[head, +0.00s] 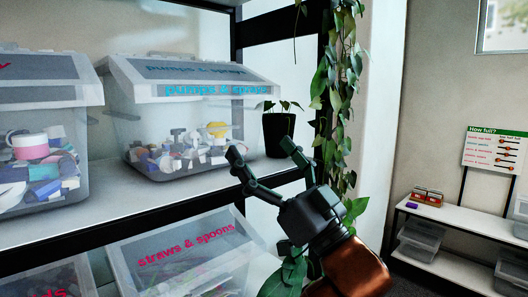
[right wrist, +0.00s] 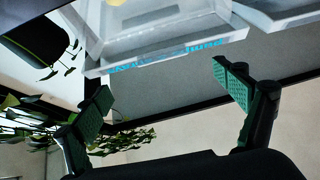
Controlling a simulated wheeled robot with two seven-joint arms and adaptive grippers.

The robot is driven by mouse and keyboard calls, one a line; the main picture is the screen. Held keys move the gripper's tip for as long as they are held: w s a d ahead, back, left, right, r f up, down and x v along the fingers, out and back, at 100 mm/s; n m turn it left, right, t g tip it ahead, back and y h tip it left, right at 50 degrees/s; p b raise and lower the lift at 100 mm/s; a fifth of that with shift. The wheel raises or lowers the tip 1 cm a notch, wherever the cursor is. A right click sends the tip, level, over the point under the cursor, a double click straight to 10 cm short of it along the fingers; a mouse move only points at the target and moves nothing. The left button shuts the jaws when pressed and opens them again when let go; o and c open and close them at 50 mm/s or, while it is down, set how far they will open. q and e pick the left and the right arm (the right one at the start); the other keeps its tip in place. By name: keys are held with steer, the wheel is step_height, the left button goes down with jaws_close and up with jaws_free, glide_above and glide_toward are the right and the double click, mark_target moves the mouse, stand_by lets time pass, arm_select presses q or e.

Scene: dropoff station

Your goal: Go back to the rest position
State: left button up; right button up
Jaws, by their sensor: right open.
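My right gripper (head: 262,162) is raised in front of the shelf in the head view, its two fingers spread apart with nothing between them. In the right wrist view its green-padded fingers (right wrist: 168,98) are also wide apart and empty. Beyond the fingertips is the clear "pumps & sprays" bin (head: 190,90), closed with a lid and holding small caps and pump tops. The bin also shows turned over in the right wrist view (right wrist: 165,35). The gripper appears apart from it. My left gripper is not in view.
A dark plant pot (head: 278,134) stands right of the bin, with hanging vines (head: 340,85) close behind my right gripper. Another bin (head: 40,130) is at left, and a "straws & spoons" bin (head: 190,255) sits below. A white side shelf (head: 455,222) stands at right.

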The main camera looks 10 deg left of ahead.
steer(key=shift+s+d+f, duration=0.15)
